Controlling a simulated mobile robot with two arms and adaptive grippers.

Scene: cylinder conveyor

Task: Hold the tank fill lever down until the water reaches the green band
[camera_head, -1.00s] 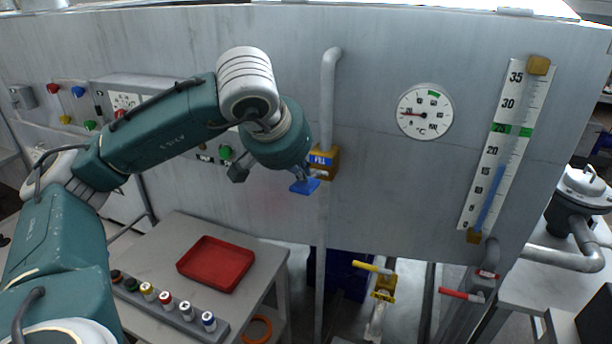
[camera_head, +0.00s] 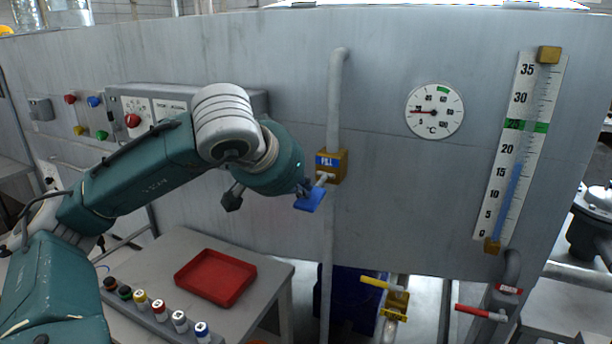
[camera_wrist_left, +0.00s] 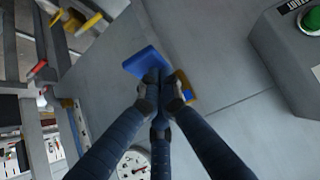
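The fill lever's blue paddle (camera_head: 310,199) hangs tilted down to the left of its brass valve block (camera_head: 333,168), labelled FILL. My left gripper (camera_head: 303,187) is at the paddle's upper edge. In the left wrist view its dark fingertips (camera_wrist_left: 160,92) are drawn together against the blue paddle (camera_wrist_left: 147,62); whether they clasp it is hard to tell. The level gauge (camera_head: 537,115) is on the tank wall at right. Its blue water column (camera_head: 509,200) tops out around 17, below the green band (camera_head: 540,127) at about 25. My right gripper is not in view.
A dial thermometer (camera_head: 435,111) is between valve and gauge. A table below holds a red tray (camera_head: 215,277) and a rack of several small capped cylinders. A yellow-handled valve (camera_head: 393,301) and a red-handled drain lever (camera_head: 482,313) are low at right. A button panel (camera_head: 150,112) is behind my left arm.

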